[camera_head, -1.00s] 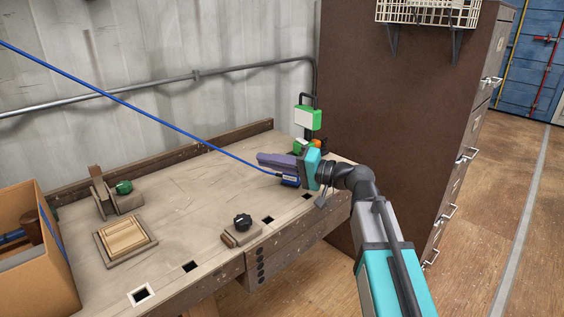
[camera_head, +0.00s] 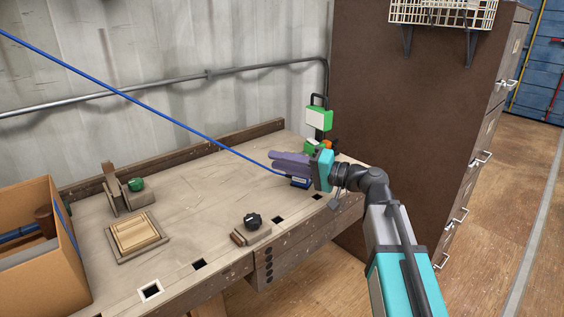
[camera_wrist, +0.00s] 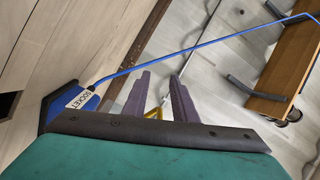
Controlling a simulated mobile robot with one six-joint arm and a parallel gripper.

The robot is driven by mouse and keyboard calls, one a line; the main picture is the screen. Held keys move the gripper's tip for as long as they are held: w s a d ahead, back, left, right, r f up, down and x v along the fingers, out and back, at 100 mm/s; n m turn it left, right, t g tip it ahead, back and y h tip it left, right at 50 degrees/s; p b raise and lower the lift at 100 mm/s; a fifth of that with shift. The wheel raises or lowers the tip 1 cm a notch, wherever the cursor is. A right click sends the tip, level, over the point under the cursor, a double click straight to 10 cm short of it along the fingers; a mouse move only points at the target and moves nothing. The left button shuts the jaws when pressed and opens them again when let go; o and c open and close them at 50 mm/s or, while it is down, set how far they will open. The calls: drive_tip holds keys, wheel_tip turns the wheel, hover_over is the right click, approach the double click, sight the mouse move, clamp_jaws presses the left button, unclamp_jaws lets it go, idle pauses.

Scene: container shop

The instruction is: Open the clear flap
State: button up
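I cannot make out a clear flap for certain. A green box with a pale front panel (camera_head: 318,118) stands at the back right of the bench, behind my gripper; I cannot tell whether that panel is the flap. My gripper (camera_head: 272,161) is over the right end of the bench, pointing left. In the wrist view its two purple fingers (camera_wrist: 158,88) are apart, with nothing visibly clamped between them. A blue block labelled SOCKET (camera_wrist: 62,103), on a blue cable, is beside my gripper; it also shows in the head view (camera_head: 299,183).
The bench (camera_head: 195,185) carries a black knob (camera_head: 252,219), a wooden plate (camera_head: 135,236) and a green knob on a wooden block (camera_head: 136,184). A cardboard box (camera_head: 62,275) is at left, a brown cabinet (camera_head: 410,130) at right. The blue cable (camera_head: 150,108) crosses above the bench.

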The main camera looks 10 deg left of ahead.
drive_tip(key=p+v, duration=0.1)
drive_tip(key=v, duration=1.2)
drive_tip(key=shift+c, duration=0.3)
